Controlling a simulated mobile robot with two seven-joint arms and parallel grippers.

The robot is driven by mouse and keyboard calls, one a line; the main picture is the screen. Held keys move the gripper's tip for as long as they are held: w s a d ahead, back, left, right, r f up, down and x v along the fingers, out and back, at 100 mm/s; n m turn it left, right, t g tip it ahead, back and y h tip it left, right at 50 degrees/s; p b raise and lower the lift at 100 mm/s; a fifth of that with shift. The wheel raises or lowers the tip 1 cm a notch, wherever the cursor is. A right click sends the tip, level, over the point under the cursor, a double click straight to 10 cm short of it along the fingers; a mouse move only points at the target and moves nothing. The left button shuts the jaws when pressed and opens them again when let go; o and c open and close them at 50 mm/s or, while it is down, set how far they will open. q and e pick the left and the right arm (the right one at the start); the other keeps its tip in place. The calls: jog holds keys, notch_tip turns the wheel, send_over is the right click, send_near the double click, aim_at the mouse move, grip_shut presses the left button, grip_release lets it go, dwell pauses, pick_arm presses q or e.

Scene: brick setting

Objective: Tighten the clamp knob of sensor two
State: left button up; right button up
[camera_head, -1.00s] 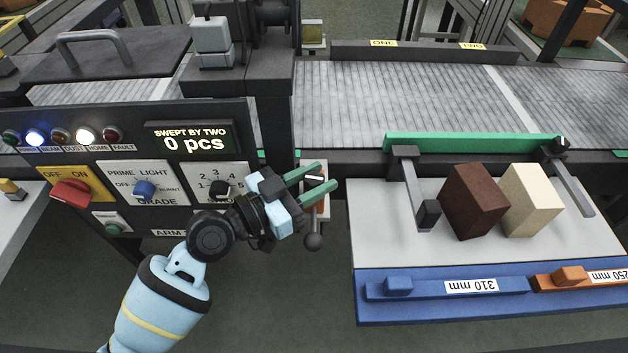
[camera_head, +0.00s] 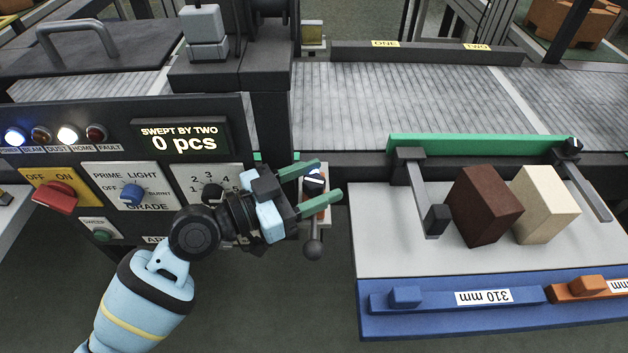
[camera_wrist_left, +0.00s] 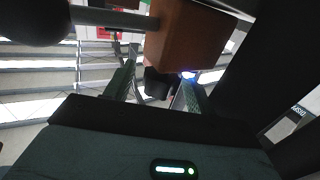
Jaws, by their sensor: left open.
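A black knob with a white mark (camera_head: 313,183) sits on a small orange body (camera_head: 322,214) at the edge of the machine, right of the control panel. I cannot read a label that names it as sensor two. My left gripper (camera_head: 329,177) is open, with one green finger on each side of this knob. In the left wrist view, a black knob (camera_wrist_left: 157,83) shows between the two green fingers, beside an orange-brown block (camera_wrist_left: 190,38). I cannot tell whether the fingers touch the knob. My right gripper is not in view.
A dark lever with a ball end (camera_head: 313,248) hangs just below the fingers. The control panel (camera_head: 120,165) stands left of them. A table with a blue front (camera_head: 430,325) holds a brown block (camera_head: 484,206) and a cream block (camera_head: 546,204). The conveyor (camera_head: 400,100) runs behind.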

aim_at(304, 189)
pick_arm(q)
jog(key=shift+a, duration=0.1)
jog(key=b+v, duration=0.2)
jog(key=v, duration=0.5)
jog(key=shift+s+a, duration=0.2)
jog(key=shift+a, duration=0.05)
